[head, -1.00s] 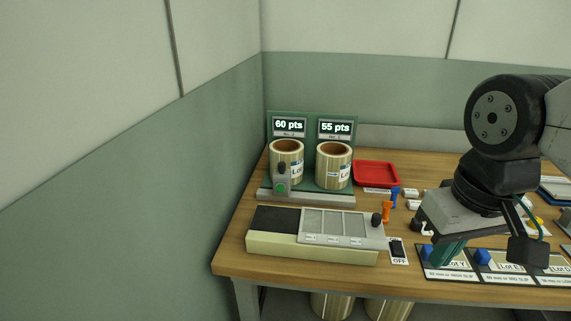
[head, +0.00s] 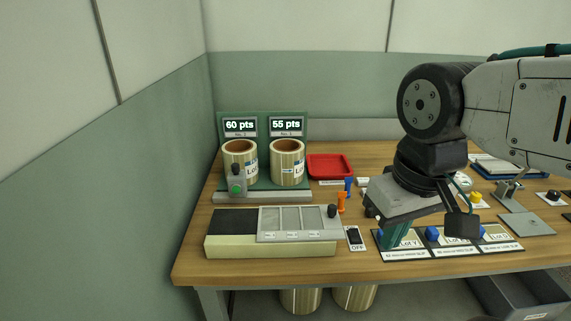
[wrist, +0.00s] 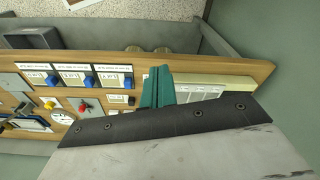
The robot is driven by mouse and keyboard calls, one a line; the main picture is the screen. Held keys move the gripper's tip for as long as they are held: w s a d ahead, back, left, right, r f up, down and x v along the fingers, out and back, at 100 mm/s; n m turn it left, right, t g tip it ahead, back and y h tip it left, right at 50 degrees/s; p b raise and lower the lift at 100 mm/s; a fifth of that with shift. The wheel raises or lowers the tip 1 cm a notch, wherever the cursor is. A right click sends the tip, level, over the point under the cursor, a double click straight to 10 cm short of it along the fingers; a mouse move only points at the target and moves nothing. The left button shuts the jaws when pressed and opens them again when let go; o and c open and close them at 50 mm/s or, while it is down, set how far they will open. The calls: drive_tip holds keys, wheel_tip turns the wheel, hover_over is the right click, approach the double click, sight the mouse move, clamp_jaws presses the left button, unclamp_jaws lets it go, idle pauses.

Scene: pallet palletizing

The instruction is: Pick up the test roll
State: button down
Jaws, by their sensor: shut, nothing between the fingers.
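Two tan rolls stand upright on a green stand (head: 210,196) at the back left of the bench. The left roll (head: 240,152) is under a "60 pts" display, the right roll (head: 287,165) under a "55 pts" display. Both have labels, partly readable as "Lot"; I cannot tell which one is the test roll. My gripper (head: 394,238) is shut and empty, to the right of and nearer than the rolls, above the row of slip cards. Its green fingers also show together in the wrist view (wrist: 157,88), where no roll on the stand shows.
A flat tester box (head: 270,250) with a grey panel lies before the stand. A red tray (head: 331,166) is right of the rolls. Slip cards (head: 450,253) with blue blocks line the front edge. More rolls (head: 300,300) are under the bench. A wall closes the left.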

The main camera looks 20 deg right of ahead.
drive_tip(key=c, duration=1.6)
unclamp_jaws()
drive_tip(key=shift+w, duration=0.1)
drive_tip(key=o, duration=0.5)
drive_tip(key=w+a+n+y, duration=0.1)
drive_tip(key=w, duration=0.2)
drive_tip(key=w+a+n+y, duration=0.1)
drive_tip(key=w, duration=0.1)
drive_tip(key=w+a+r+n+y, duration=0.1)
drive_tip(key=w+a, duration=0.1)
drive_tip(key=w, duration=0.1)
drive_tip(key=shift+w+a+n+g+y, duration=0.1)
drive_tip(key=shift+w+n+g+y, duration=0.2)
drive_tip(key=shift+w+n+y, duration=0.1)
drive_tip(key=n+t+y, duration=0.6)
drive_tip(key=t, duration=0.1)
approach(282, 153)
drive_tip(key=w+a+f, duration=0.2)
drive_tip(key=shift+w+d+x, duration=0.1)
drive_tip(key=shift+w+x, duration=0.1)
drive_tip(key=shift+x, duration=1.55)
drive_tip(key=shift+w+d+x, duration=0.15)
drive_tip(key=shift+x, duration=1.65)
